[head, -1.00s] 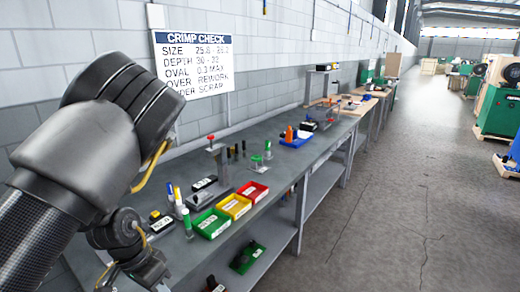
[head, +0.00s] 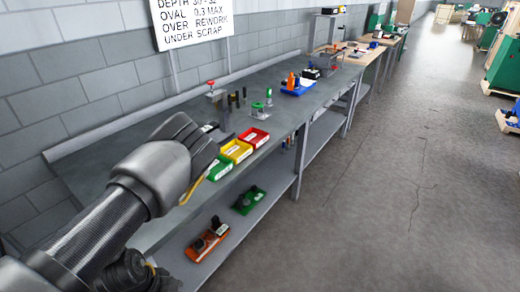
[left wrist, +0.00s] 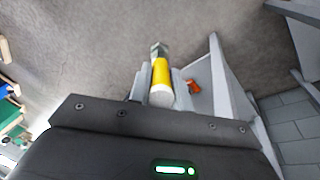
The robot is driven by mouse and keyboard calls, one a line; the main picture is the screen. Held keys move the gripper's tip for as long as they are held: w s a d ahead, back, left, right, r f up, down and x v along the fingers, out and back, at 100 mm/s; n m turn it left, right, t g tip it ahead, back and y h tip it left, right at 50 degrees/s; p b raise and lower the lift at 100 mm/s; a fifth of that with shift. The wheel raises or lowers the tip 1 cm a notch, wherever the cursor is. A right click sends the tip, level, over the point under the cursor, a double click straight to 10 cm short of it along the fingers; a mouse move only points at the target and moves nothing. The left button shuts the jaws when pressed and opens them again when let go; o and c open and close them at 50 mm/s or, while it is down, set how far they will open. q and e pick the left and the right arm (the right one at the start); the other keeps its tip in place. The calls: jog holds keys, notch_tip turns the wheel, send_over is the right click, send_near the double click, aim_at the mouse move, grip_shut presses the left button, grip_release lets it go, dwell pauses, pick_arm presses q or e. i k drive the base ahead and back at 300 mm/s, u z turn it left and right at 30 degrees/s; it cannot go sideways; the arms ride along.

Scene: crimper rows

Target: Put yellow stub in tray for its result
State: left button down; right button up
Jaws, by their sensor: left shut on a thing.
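The yellow stub (left wrist: 161,72) is between the fingers of my left gripper (left wrist: 160,88) in the left wrist view. It has a white near end and a grey-green far end. Three trays stand in a row on the bench's front edge: green (head: 219,172), yellow (head: 231,157) and red (head: 248,143). My wrist is just left of the green tray and partly covers it. The tray labels are too small to read. My right gripper is not in view.
A wall sign (head: 194,22) reads over rework, under scrap. Behind the trays stand a red-knobbed device (head: 211,86), dark upright pieces and a green-topped fixture (head: 259,108). A blue tray (head: 298,87) is farther along. An orange bin (head: 207,242) and a green bin (head: 249,200) lie on the lower shelf.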

aim_at(250, 143)
jog(key=k, duration=0.5)
jog(key=z, duration=0.85)
jog(key=i, duration=0.85)
jog(key=z, duration=0.65)
jog(key=i, duration=0.95)
jog(key=u, duration=0.8)
jog(key=i, duration=0.8)
jog(key=u, duration=0.75)
